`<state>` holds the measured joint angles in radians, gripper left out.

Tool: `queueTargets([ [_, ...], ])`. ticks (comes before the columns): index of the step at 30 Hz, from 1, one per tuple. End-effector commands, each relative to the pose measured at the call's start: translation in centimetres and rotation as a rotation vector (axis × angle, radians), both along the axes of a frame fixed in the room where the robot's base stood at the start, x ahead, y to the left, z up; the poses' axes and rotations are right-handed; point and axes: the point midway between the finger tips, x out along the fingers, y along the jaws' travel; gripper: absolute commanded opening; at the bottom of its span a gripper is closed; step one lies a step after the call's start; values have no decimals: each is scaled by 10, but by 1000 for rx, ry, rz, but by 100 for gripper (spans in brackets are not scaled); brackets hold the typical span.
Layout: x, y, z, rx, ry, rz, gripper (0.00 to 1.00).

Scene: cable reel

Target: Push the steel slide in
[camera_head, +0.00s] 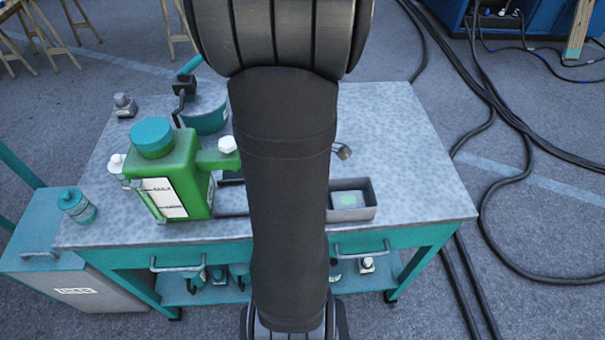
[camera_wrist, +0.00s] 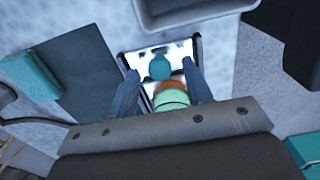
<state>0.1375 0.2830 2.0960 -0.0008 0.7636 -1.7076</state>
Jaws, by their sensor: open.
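My gripper (camera_wrist: 160,70) shows in the wrist view with its two grey fingers apart. Between them is a dark-framed pale panel (camera_wrist: 182,50) with a teal rounded shape and an orange and green one in front of it. I cannot tell whether the fingers touch any of these. I cannot clearly pick out the steel slide in either view. In the head view my arm hides the gripper and the middle of the bench. A flat grey strip (camera_head: 232,212) lies on the bench just left of my arm, partly hidden.
A grey tray (camera_head: 366,212) holding a block with a pale green spot sits right of my arm. A green canister (camera_head: 190,165) with a teal cap stands at left. The bench top (camera_head: 410,150) is clear at right. Dark cables (camera_head: 500,100) lie on the floor beyond.

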Motion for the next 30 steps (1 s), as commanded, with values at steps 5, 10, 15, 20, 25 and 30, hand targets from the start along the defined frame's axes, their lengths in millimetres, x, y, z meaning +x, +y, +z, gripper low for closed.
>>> queueTargets([
  [5, 0, 0, -2, 0, -1, 0, 46],
  [10, 0, 0, -2, 0, -1, 0, 40],
  [15, 0, 0, -2, 0, -1, 0, 7],
  [20, 0, 0, -2, 0, -1, 0, 0],
  [25, 1, 11, -2, 0, -1, 4, 0],
  [30, 1, 33, -1, 0, -2, 5, 0],
])
